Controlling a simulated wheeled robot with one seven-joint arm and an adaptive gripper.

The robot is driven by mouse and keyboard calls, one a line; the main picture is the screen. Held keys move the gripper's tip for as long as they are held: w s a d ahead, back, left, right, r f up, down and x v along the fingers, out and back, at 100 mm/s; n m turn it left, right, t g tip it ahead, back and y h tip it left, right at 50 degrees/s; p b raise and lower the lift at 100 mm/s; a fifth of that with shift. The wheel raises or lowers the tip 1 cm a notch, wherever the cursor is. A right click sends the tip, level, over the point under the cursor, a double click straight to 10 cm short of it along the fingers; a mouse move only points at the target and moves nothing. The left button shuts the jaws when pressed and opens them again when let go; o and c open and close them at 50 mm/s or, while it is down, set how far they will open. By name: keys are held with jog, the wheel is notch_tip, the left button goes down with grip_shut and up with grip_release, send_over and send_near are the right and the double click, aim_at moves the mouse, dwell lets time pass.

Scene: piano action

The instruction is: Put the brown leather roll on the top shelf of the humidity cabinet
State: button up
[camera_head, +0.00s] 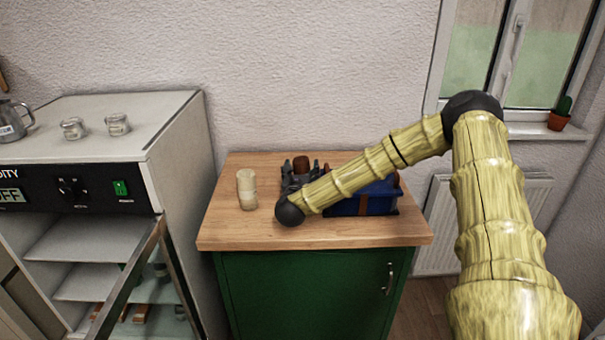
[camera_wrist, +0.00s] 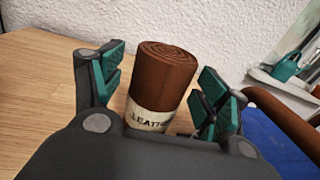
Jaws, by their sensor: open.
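The brown leather roll (camera_wrist: 163,80) stands upright on the wooden counter, with a pale label reading "LEATH" around its lower part. My gripper (camera_wrist: 160,92) is open, with one finger on each side of the roll; I cannot tell whether either touches it. In the head view the top of the roll (camera_head: 301,165) shows between the dark fingers of my gripper (camera_head: 303,172). The humidity cabinet (camera_head: 184,150) stands at the left with its glass door (camera_head: 130,283) swung open. Its top shelf (camera_head: 90,240) looks bare where it shows; part is hidden by the door frame.
A cream roll (camera_head: 247,189) stands on the wooden counter (camera_head: 228,226) left of my gripper. A blue box (camera_head: 365,203) lies right of it, partly behind my arm. Glass jars (camera_head: 117,124) stand on the cabinet top. The open door's edge juts toward the counter.

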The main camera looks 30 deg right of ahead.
jog(key=shift+w+d, duration=0.25)
jog(key=shift+w, duration=0.05)
jog(key=c, duration=1.2)
jog(key=shift+c, duration=0.3)
jog(key=shift+r, duration=0.1)
